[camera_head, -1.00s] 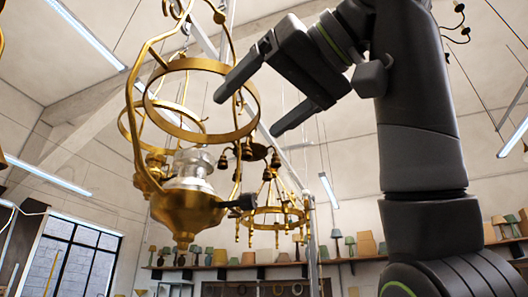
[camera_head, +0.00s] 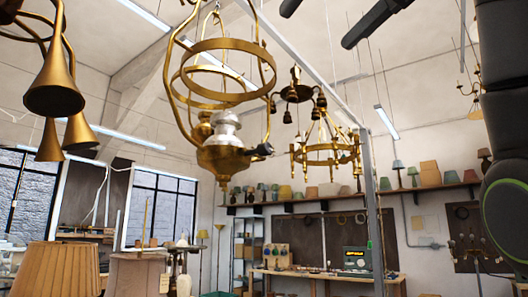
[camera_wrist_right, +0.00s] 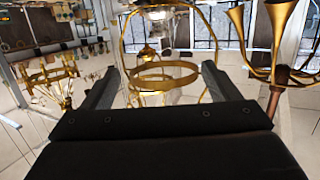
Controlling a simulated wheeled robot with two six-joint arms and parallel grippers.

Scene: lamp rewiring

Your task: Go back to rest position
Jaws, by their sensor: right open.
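A hanging brass lamp (camera_head: 226,161) with a wide ring, a brass bowl, a silvery centre part and a dark knob on its side is in the upper middle of the head view. My right gripper (camera_head: 316,27) is at the top edge of the head view, right of the lamp and apart from it, with two dark fingers spread and nothing between them. In the right wrist view, the open fingers (camera_wrist_right: 160,72) frame the lamp's brass ring (camera_wrist_right: 163,84), which hangs beyond them. My left gripper is not in view.
Brass horn-shaped lamps (camera_head: 54,85) hang at upper left. A brass chandelier (camera_head: 330,152) hangs right of the lamp, near a grey post (camera_head: 372,200). A pleated lampshade (camera_head: 57,270) stands at lower left. A workbench (camera_head: 325,274) and a shelf of lampshades line the back wall.

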